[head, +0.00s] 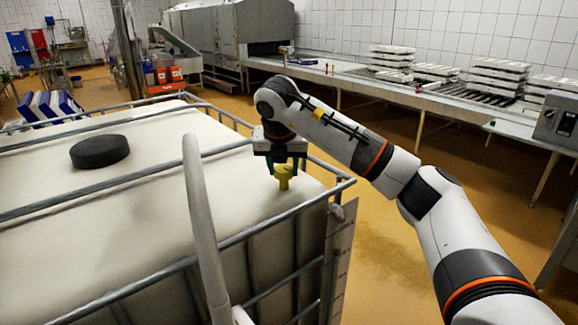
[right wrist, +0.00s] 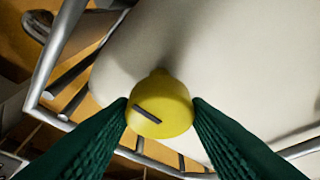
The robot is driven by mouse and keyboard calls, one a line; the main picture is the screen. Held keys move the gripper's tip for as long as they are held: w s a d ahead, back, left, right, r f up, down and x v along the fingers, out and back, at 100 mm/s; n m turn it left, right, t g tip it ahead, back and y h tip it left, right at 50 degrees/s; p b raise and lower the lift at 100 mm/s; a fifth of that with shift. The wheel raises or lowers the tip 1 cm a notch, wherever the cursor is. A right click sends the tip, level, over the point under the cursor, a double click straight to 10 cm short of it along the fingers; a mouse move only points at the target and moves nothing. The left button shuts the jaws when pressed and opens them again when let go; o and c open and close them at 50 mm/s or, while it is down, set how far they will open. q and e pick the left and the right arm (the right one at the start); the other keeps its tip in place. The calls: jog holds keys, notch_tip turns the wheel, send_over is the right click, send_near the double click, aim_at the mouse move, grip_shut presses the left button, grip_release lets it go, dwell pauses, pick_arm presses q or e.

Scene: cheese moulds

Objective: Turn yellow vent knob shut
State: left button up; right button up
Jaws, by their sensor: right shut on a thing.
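My right gripper (head: 281,168) comes down over the knob from above. Its two green ribbed fingers (right wrist: 160,110) touch the knob from both sides and are shut on it. The lower part of the knob is partly hidden in the wrist view. My left gripper is not in view.
A metal cage of bars (head: 250,232) surrounds the tank. A grey curved bar or hose (head: 200,220) rises in front. A black round lid (head: 99,151) lies on the tank. A long bench (head: 400,92) with stacked white moulds (head: 497,76) stands behind, beyond open yellow floor.

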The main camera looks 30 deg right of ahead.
jog(key=shift+d+r+m, duration=0.1)
jog(key=shift+d+m, duration=0.05)
jog(key=shift+m, duration=0.15)
jog(key=o, duration=0.7)
jog(key=shift+o, duration=1.3)
jog(key=shift+d, duration=0.15)
jog(key=shift+s+a+r, duration=0.1)
jog(key=shift+a+r, duration=0.2)
jog(key=shift+r, duration=0.1)
jog(key=v, duration=1.1)
jog(key=shift+d+b, duration=0.15)
jog(key=shift+b, duration=0.15)
